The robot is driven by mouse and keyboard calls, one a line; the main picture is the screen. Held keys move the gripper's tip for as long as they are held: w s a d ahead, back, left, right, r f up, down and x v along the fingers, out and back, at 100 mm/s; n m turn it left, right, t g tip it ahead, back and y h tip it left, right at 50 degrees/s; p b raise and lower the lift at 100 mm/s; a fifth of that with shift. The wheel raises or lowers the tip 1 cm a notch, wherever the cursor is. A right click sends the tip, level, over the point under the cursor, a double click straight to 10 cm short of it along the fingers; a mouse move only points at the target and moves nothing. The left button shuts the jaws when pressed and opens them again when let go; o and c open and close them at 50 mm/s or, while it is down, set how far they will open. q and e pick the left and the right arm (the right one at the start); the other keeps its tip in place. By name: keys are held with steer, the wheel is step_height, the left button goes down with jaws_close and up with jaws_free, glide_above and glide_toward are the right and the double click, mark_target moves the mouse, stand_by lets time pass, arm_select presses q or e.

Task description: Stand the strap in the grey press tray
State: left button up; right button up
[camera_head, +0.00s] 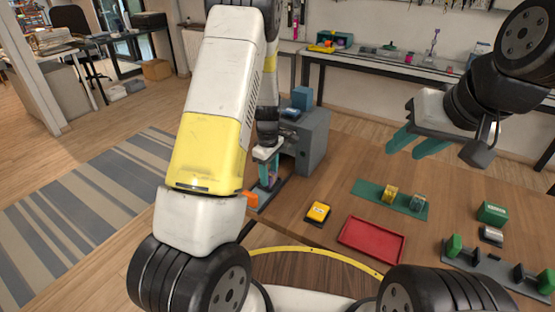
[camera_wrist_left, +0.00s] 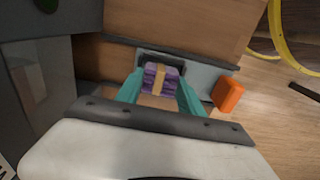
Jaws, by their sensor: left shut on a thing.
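My left gripper (camera_head: 268,182) points down beside the grey press. Its teal fingers are shut on the purple strap, a banded bundle (camera_wrist_left: 162,78) seen between the fingertips in the left wrist view. The grey press tray (camera_wrist_left: 205,76) lies under and around the strap, with a dark holder at the strap's far end. I cannot tell whether the strap touches the tray floor. In the head view the strap is mostly hidden by the fingers. My right gripper (camera_head: 408,146) is open and empty above the table's right side.
The grey press body (camera_head: 312,140) stands close behind my left gripper.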

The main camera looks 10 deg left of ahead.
arm_select(q)
steer(key=o, duration=1.4)
steer(key=shift+f, duration=0.1)
steer(key=s+r+m+t+h, duration=0.1)
steer(key=s+r+m, duration=0.1)
steer(key=r, duration=0.8)
steer(key=s+r+m, duration=0.1)
steer(key=s+r, duration=0.2)
steer(key=r, duration=0.8)
steer(key=s+d+r+m+t, duration=0.1)
steer(key=s+r+m+t, duration=0.1)
steer(key=s+r+m, duration=0.3)
steer(key=s+d+r+m+t+h, duration=0.1)
steer(key=s+r+m+t, duration=0.2)
steer(key=s, duration=1.1)
step_height(320, 180, up, 3)
steer(key=m, duration=0.3)
steer(key=shift+s+m, duration=0.15)
steer(key=shift+m, duration=0.15)
steer(key=shift+d, duration=0.1)
